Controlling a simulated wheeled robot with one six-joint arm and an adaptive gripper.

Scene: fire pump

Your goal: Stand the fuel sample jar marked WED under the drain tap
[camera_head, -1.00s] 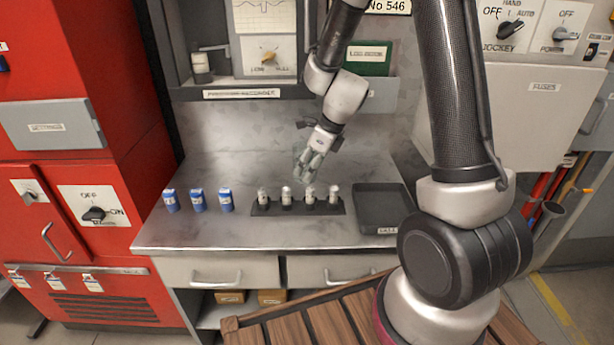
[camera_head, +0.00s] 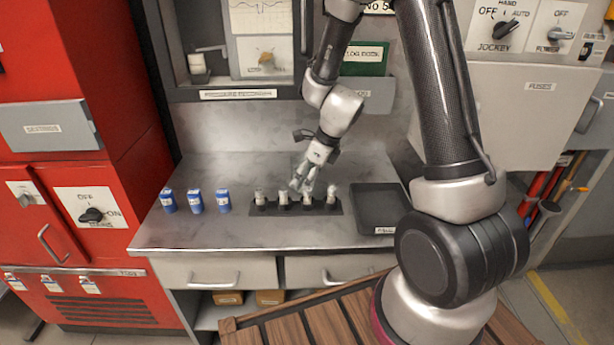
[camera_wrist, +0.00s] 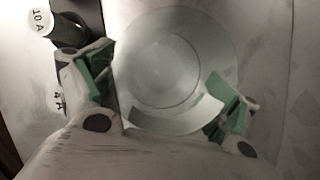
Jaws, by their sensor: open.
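My gripper (camera_head: 302,188) is open over the grey counter, just behind the dark rack. In the wrist view its two green-padded fingers (camera_wrist: 165,97) stand apart, to the left and right of a round, clear, glassy thing (camera_wrist: 165,70) seen from above. A pale curved band shows at its lower side. It may be a sample jar, but I can read no WED mark, and I cannot tell whether the fingers touch it. I cannot make out a drain tap in either view.
The rack (camera_head: 294,207) holds several small pale-topped cylinders; one top (camera_wrist: 40,20) reads 10 A. Blue items (camera_head: 195,201) stand at the left. A dark tray (camera_head: 380,205) lies at the right. A recorder cabinet (camera_head: 237,95) hangs behind. The counter's front strip is clear.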

